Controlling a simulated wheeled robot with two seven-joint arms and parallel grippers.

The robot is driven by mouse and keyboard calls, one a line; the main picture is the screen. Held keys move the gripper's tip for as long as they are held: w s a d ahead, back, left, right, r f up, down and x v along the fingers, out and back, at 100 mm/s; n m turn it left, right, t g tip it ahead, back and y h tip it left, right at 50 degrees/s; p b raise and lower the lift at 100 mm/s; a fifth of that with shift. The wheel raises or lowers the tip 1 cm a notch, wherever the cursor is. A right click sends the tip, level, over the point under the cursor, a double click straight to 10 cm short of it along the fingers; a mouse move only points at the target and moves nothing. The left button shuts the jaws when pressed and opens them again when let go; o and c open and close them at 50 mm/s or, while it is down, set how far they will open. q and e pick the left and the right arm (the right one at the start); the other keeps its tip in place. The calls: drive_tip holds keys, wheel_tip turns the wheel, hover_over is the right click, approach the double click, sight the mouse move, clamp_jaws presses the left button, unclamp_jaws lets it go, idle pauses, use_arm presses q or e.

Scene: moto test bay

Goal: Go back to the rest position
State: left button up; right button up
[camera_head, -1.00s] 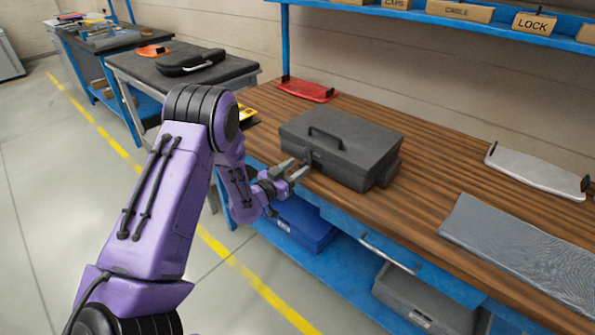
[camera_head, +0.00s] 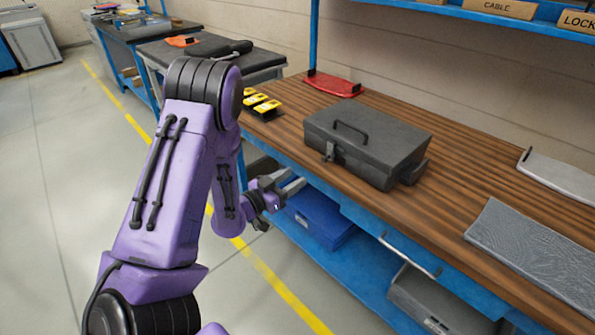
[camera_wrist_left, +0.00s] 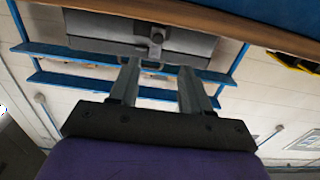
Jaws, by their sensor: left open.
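My left gripper (camera_head: 287,187) is at the front edge of the wooden workbench, low and just left of the grey toolbox (camera_head: 365,145). In the left wrist view its two fingers (camera_wrist_left: 158,85) are apart with nothing between them. The toolbox sits shut on the bench with its handle on the lid; in the left wrist view its front with the latch (camera_wrist_left: 150,38) shows beyond the fingertips, apart from them. My right gripper is in neither view.
The wooden bench (camera_head: 455,180) holds a red tray (camera_head: 335,84), several yellow items (camera_head: 262,103), a pale tray (camera_head: 560,177) and a grey mat (camera_head: 535,250). A blue bin (camera_head: 320,218) and a grey bin (camera_head: 435,305) are below. The floor (camera_head: 60,190) at the left is clear.

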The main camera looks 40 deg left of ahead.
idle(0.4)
use_arm(q)
drive_tip(key=s+d+f+n+g+y, duration=0.25)
drive_tip(key=s+f+n+g, duration=0.2)
drive_tip(key=f, duration=0.45)
drive_tip(key=s+d+f+n+g+y, duration=0.25)
drive_tip(key=s+f+g, duration=0.3)
drive_tip(key=f, duration=0.35)
drive_tip(key=s+d+f+g, duration=0.2)
drive_tip(key=s+d+f, duration=0.1)
drive_tip(key=s, duration=0.5)
drive_tip(key=s+d+f+g, duration=0.2)
drive_tip(key=s+f, duration=0.3)
drive_tip(key=s, duration=0.4)
drive_tip(key=shift+d+n+g, duration=0.4)
drive_tip(key=shift+d, duration=0.4)
